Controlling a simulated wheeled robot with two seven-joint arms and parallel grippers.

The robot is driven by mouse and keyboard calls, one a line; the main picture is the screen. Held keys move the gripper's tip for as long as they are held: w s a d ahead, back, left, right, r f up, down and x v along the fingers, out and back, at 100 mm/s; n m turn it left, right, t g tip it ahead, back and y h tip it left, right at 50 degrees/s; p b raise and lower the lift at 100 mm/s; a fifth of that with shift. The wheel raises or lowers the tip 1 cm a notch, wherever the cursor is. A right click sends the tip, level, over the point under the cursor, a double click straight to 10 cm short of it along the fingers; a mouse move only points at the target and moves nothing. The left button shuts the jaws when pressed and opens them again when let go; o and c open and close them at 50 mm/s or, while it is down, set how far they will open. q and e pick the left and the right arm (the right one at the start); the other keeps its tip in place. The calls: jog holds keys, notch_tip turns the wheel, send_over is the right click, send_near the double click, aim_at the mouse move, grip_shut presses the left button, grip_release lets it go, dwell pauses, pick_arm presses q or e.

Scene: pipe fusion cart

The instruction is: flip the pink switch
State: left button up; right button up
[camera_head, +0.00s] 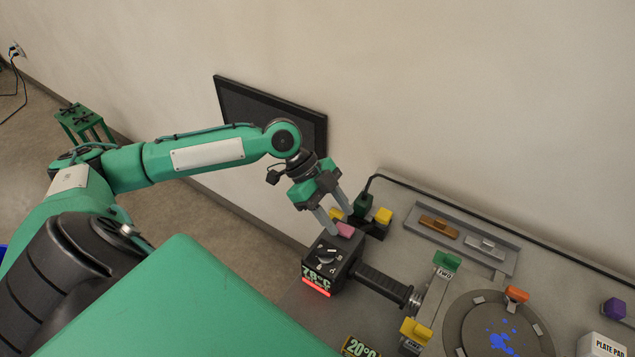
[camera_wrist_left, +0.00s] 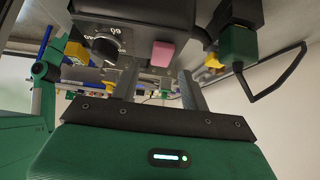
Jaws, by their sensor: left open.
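The pink switch (camera_head: 345,229) sits on the top edge of a dark control box (camera_head: 328,256) with a knob and a lit temperature display. In the left wrist view the pink switch (camera_wrist_left: 162,54) shows just beyond and between the fingers. My left gripper (camera_head: 341,224) is open, with its two fingertips close around the switch from above. I cannot tell whether they touch it. My right gripper is not seen.
A green plug (camera_head: 360,206) and yellow blocks (camera_head: 383,216) stand close behind the box. A black handle (camera_head: 384,285) leads right to a clamp with a green block (camera_head: 446,260) and a yellow block (camera_head: 416,331). A round plate (camera_head: 500,335) lies farther right.

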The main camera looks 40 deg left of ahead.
pick_arm(q)
jog(key=b+v, duration=0.2)
jog(key=v, duration=0.9)
jog(key=shift+a, duration=0.15)
